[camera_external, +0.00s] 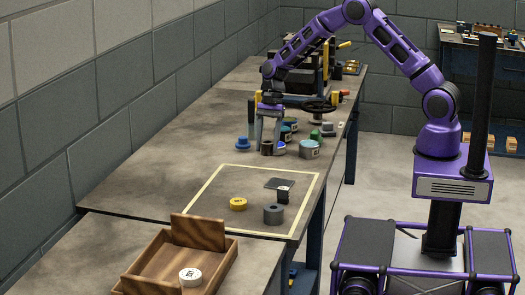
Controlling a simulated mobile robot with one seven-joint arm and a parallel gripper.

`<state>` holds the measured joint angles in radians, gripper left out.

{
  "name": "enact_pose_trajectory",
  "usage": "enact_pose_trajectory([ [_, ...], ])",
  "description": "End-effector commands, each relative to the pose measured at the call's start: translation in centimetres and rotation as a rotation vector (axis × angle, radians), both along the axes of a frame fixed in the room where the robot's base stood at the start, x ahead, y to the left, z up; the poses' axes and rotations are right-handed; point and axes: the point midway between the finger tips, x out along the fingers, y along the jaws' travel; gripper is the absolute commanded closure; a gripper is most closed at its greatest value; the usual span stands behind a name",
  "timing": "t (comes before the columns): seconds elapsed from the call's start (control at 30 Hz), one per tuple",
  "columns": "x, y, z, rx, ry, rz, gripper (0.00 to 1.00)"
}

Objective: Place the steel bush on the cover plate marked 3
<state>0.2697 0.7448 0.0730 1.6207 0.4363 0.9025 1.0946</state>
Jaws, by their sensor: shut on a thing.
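My gripper (267,143) is low over the far part of the bench, its fingers pointing down. It is shut on a small dark cylinder (267,148), partly hidden by the fingers; I cannot tell whether this is the steel bush. A grey ring-shaped cylinder (273,215) with a dark hole stands inside the pale outlined square at the near end. A thin dark plate (279,184) lies in that square, with a small dark block bearing a white label (284,187) at its front edge. No number 3 can be read on either.
A yellow disc (238,204) lies left in the square. A blue knobbed piece (242,143), a grey-teal labelled pot (309,149) and several small parts crowd around my gripper. A machine with a handwheel (320,105) stands behind. A wooden tray (152,270) holds a white disc (190,277).

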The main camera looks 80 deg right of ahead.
Motion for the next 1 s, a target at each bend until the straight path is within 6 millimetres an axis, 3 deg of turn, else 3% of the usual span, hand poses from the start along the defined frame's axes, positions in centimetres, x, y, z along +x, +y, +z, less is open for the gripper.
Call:
enact_pose_trajectory([
  [0.13, -2.3, 0.4, 0.7, -0.001, -0.001, 0.237, 1.00],
  [0.33, -4.0, 0.6, 0.7, 0.000, -0.002, 0.405, 1.00],
  [0.6, -4.2, 0.6, -4.0, 0.001, -0.001, 0.428, 1.00],
  [0.87, -4.1, 0.6, -6.3, 0.000, -0.003, 0.427, 1.00],
  [1.0, -4.1, 0.6, -8.3, 0.000, -0.002, 0.426, 1.00],
])
